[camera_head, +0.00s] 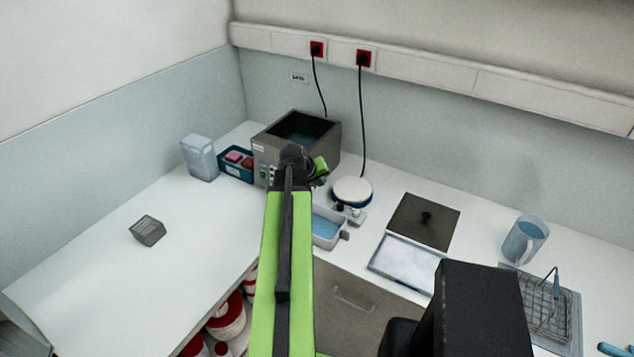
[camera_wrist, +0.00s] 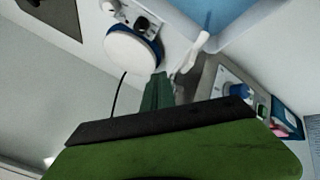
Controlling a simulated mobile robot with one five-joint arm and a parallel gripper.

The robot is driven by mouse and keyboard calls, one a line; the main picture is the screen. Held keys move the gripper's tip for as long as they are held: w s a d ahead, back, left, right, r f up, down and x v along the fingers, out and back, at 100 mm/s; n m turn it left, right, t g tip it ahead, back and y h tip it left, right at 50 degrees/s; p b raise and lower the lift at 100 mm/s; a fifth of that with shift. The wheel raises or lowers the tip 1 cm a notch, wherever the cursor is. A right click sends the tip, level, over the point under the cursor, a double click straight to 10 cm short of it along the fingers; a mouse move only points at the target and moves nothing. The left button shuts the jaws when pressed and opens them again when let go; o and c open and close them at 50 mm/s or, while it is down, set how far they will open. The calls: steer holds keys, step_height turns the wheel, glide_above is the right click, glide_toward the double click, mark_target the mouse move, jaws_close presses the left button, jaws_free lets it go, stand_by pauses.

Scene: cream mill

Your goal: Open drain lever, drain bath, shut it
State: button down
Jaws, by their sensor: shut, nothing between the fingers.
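The grey bath (camera_head: 268,152), an open-topped metal box with bluish water inside, stands at the back corner of the counter. My gripper (camera_head: 320,166) is at its front right side; the fingers (camera_wrist: 158,85) are shut and empty. In the wrist view, part of the bath's front (camera_wrist: 205,75) is right of my fingers. A slim white piece (camera_wrist: 194,52) shows between the fingers and the catch tray; I cannot tell whether it is the drain lever. The catch tray (camera_head: 328,243) holds blue liquid in front of the bath. My arm hides much of the bath's front.
A white round-topped device (camera_head: 352,190) stands close right of my gripper. A dark lid (camera_head: 412,218), a white tray (camera_head: 405,264), a jug (camera_head: 524,242) and a wire rack (camera_head: 545,305) lie further right. A blue box (camera_head: 234,172) is left of the bath. The left counter is mostly clear.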

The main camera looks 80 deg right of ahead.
steer(key=shift+s+d, duration=0.1)
steer(key=shift+s, duration=0.2)
steer(key=shift+w, duration=0.1)
stand_by(0.5)
